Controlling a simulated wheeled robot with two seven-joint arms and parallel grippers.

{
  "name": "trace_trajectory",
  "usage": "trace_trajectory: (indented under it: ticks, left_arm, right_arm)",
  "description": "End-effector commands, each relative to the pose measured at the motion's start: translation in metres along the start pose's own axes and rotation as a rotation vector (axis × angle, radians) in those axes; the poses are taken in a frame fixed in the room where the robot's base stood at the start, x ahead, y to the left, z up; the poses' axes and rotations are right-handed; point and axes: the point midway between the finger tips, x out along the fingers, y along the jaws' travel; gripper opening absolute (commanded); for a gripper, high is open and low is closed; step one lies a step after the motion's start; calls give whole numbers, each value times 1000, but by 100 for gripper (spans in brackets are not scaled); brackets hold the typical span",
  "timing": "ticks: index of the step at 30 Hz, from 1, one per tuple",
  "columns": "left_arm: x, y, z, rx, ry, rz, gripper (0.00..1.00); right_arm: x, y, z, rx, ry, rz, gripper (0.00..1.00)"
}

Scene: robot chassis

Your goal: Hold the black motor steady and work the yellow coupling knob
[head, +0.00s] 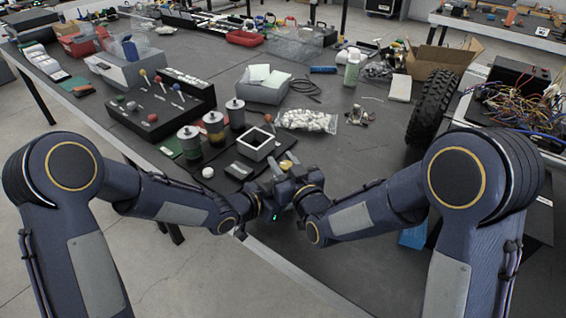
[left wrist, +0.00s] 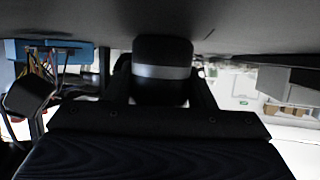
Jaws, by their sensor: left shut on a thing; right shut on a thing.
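The two grippers meet above the near edge of the table in the head view. The black motor (left wrist: 162,72) shows in the left wrist view as a dark cylinder with a silver band, between the fingers of my left gripper (left wrist: 162,85). In the head view my left gripper (head: 270,200) is shut and mostly hidden by the other wrist. The yellow coupling knob (head: 287,165) shows as a small yellow patch at the tip of my right gripper (head: 289,176), which is shut on it. The motor is hard to make out in the head view.
A bag of white pieces (head: 308,120) lies farther back. A black tyre (head: 432,108) stands at right. The tabletop right of the grippers is mostly clear.

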Motion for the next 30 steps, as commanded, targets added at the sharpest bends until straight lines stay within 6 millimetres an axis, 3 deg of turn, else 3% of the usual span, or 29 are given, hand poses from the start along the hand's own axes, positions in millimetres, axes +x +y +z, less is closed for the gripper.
trace_trajectory:
  ticks: [3,4,9,20,30]
  left_arm:
    - [0,1,0,4,-2,3,0]
    - [0,1,0,4,-2,3,0]
    - [0,1,0,3,-2,3,0]
    - [0,1,0,1,-2,2,0]
    - [0,0,0,0,-1,1,0]
  right_arm:
    - [1,1,-3,0,6,1,9]
    - [1,1,-3,0,6,1,34]
    - [0,1,-2,0,4,1,54]
    - [-7,0,0,0,0,0,54]
    - [-73,1,0,1,0,0,54]
